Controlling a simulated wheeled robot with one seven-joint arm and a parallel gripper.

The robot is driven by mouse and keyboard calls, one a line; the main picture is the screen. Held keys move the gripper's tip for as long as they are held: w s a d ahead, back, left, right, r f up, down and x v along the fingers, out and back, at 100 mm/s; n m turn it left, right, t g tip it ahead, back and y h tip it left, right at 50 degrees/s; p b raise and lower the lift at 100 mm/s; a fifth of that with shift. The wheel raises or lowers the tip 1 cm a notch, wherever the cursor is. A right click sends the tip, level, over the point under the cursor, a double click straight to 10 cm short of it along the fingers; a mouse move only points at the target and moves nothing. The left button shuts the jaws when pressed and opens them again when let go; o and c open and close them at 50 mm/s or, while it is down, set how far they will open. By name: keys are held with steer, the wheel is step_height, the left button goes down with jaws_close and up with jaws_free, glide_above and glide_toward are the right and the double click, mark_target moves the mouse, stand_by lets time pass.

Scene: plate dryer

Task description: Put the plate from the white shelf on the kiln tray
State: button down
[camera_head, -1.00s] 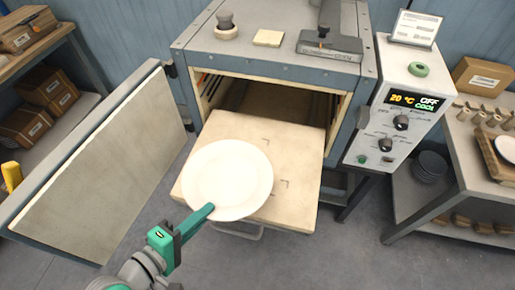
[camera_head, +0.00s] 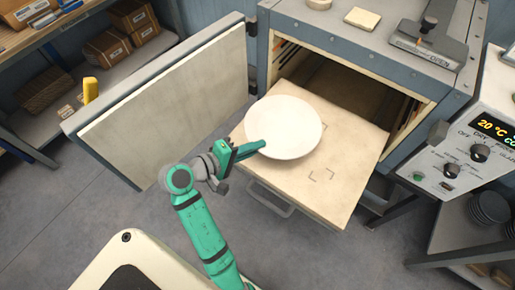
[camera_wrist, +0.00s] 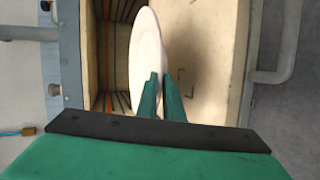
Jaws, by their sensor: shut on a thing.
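A round white plate (camera_head: 284,127) is over the left half of the pulled-out kiln tray (camera_head: 345,150) in the head view. My gripper (camera_head: 258,146) is green and shut on the plate's near left edge. In the wrist view my gripper's fingers (camera_wrist: 161,98) pinch the rim of the plate (camera_wrist: 148,55), which shows nearly edge-on. The plate hides part of the tray, and I cannot tell whether it touches the tray. Corner marks (camera_head: 321,175) show on the bare part of the tray.
The kiln door (camera_head: 165,95) stands open on the left. The kiln's control box (camera_head: 470,150) is on the right. A shelf with boxes (camera_head: 105,45) stands at the back left. A handle (camera_head: 268,198) sticks out below the tray front. Grey floor in front is free.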

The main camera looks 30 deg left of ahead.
mark_target(258, 155)
steer(key=w+f, duration=0.1)
steer(key=f, duration=0.1)
steer(key=w+a+f, duration=0.1)
steer(key=w, duration=0.1)
steer(key=shift+a+f, duration=0.1)
steer(key=shift+f, duration=1.75)
steer(key=c, duration=2.2)
jaws_free()
steer(key=v, duration=1.2)
steer(key=shift+s, duration=0.1)
